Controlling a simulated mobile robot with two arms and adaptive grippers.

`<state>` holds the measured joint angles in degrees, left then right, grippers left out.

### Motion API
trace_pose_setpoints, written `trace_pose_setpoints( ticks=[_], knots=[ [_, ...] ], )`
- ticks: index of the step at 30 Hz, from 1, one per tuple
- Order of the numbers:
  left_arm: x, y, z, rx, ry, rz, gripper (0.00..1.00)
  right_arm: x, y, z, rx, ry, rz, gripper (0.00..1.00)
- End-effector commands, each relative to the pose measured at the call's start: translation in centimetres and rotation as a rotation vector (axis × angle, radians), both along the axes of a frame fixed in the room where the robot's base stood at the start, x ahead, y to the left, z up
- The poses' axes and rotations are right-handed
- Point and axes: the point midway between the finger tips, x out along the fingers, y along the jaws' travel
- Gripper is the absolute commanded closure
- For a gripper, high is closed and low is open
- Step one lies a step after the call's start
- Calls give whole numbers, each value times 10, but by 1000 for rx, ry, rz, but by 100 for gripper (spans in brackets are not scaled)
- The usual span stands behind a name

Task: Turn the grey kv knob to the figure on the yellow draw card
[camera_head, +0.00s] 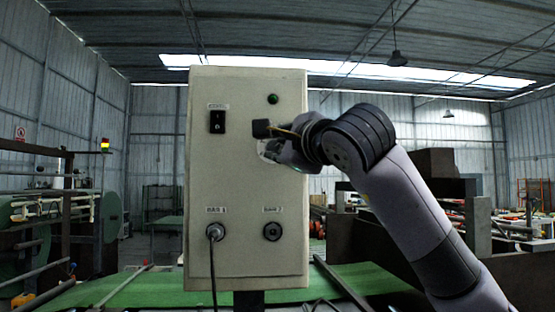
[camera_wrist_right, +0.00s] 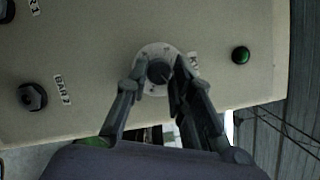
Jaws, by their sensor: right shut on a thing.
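The grey kv knob (camera_wrist_right: 159,71) sits on a pale round dial (camera_wrist_right: 147,54) on the front of a cream control box (camera_head: 240,180). A KV label (camera_wrist_right: 194,64) is beside the dial. My right gripper (camera_wrist_right: 158,78) is shut on the knob, with one finger on each side. In the head view my right gripper (camera_head: 268,138) is at the upper right of the box front and hides the knob. The dial's figures and the knob's pointer are too small to read. I see no yellow draw card. My left gripper is not in view.
The box has a black rocker switch (camera_head: 217,121), a green lamp (camera_head: 273,98), a BAR 1 socket with a cable plug (camera_head: 215,232) and an empty-looking BAR 2 socket (camera_head: 272,231). A green surface (camera_head: 130,288) lies below. Machinery stands on both sides.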

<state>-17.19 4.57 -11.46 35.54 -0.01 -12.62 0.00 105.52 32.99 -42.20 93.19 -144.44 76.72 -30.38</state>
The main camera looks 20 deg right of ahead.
Motion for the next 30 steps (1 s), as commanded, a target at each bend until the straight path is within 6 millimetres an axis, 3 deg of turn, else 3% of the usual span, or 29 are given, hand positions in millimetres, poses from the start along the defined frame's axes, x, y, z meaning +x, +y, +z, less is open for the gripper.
trace_pose_setpoints(
  ticks=[19, 20, 30],
  knots=[
    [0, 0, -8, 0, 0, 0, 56, 1, 0, -3, 50, -6, -1, 100],
    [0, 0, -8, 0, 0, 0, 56, 1, 0, -3, 50, -6, -1, 78],
    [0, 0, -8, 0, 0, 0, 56, 1, 0, -1, 50, -9, -1, 58]
  ],
)
